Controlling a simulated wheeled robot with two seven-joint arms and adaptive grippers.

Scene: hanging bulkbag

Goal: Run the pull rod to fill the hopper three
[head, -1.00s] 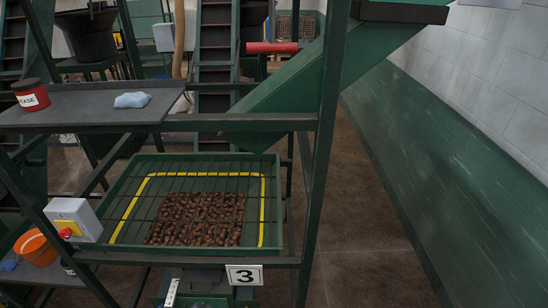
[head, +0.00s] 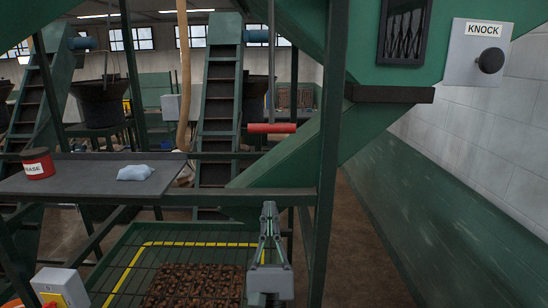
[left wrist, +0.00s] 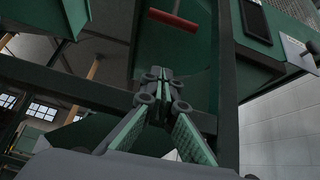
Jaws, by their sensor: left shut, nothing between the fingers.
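The pull rod's red handle (head: 272,128) hangs level on a thin grey rod in the head view, beside the green chute. It also shows at the top of the left wrist view (left wrist: 173,20). My left gripper (head: 268,208) points up below the handle, shut and empty, clearly apart from it. The left wrist view shows its fingers (left wrist: 160,75) closed together. The hopper three tray (head: 125,262) is green with a grid and a yellow line, and brown lumps (head: 192,286) lie in its middle. My right gripper is not in view.
A shelf (head: 85,178) at the left holds a red can (head: 38,163) and a blue cloth (head: 135,173). A green post (head: 328,150) stands right of my gripper. A KNOCK button (head: 490,61) is at the upper right. A switch box (head: 60,287) is at the lower left.

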